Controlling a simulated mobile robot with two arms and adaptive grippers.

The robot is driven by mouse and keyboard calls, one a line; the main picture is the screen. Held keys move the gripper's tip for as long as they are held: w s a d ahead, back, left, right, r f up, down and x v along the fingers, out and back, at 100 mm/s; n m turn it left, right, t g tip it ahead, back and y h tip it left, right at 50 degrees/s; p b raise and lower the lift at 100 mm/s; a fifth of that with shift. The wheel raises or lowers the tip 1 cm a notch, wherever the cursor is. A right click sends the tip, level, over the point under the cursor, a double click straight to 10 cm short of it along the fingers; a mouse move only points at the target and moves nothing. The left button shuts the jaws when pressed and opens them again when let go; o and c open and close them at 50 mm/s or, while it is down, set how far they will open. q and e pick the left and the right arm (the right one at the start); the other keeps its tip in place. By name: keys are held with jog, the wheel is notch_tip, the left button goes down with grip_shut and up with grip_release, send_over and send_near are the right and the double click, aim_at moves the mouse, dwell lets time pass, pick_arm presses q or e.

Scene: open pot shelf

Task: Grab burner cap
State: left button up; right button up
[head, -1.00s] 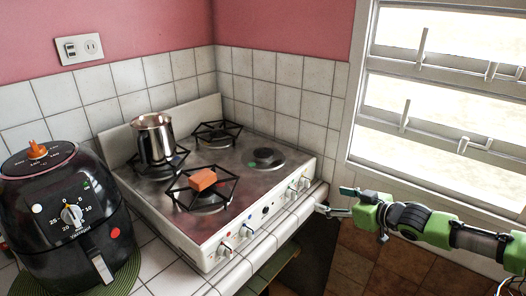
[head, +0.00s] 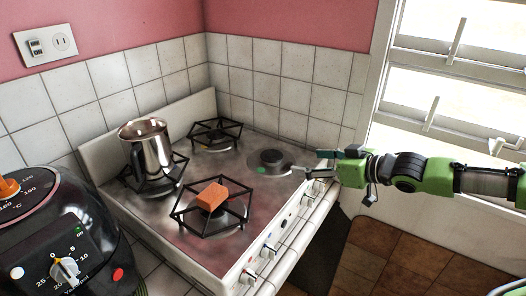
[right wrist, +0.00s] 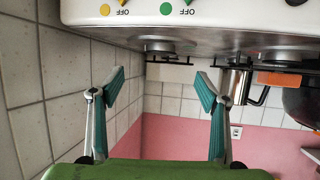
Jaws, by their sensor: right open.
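The burner cap (head: 271,156) is a dark round disc on the bare right-hand burner of the stove, the one without a grate. In the right wrist view, which is upside down, the burner with the cap (right wrist: 168,46) shows edge-on beyond the control panel. My right gripper (head: 313,163) is open and empty at the stove's right edge, close to the cap on its right side, apart from it. In the right wrist view its two teal fingers (right wrist: 160,75) stand wide apart, with the cap roughly ahead between them. My left gripper is out of view.
The stove (head: 190,228) has grates on its other burners. A metal pot (head: 147,148) stands on the left one and an orange block (head: 212,196) on the front one. A black air fryer (head: 55,240) is at left. Tiled walls (head: 290,92) and a window (head: 440,90) bound the corner.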

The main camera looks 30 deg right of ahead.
aim_at(273, 155)
jog(key=p+x, duration=0.2)
jog(key=x, duration=0.1)
jog(key=shift+r, duration=0.15)
jog(key=p+x, duration=0.1)
jog(key=x, duration=0.3)
jog(key=shift+w+a, duration=0.15)
jog(key=shift+w, duration=0.15)
jog(key=shift+w+a+p, duration=0.1)
jog(key=shift+w+p, duration=0.05)
jog(key=shift+p, duration=0.15)
jog(key=x, duration=0.1)
jog(key=p+x, duration=0.1)
jog(key=x, duration=0.2)
jog(key=shift+w+a+r+p, duration=0.2)
jog(key=shift+w+p, duration=0.1)
jog(key=shift+p, duration=0.05)
jog(key=shift+w+a+f, duration=0.1)
jog(key=shift+w+f, duration=0.1)
jog(key=shift+w, duration=0.05)
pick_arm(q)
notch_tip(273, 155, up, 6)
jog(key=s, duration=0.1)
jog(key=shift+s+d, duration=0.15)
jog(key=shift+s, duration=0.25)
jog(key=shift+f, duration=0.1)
pick_arm(e)
jog(key=shift+s, duration=0.1)
jog(key=shift+c, duration=0.3)
jog(key=c, duration=1.2)
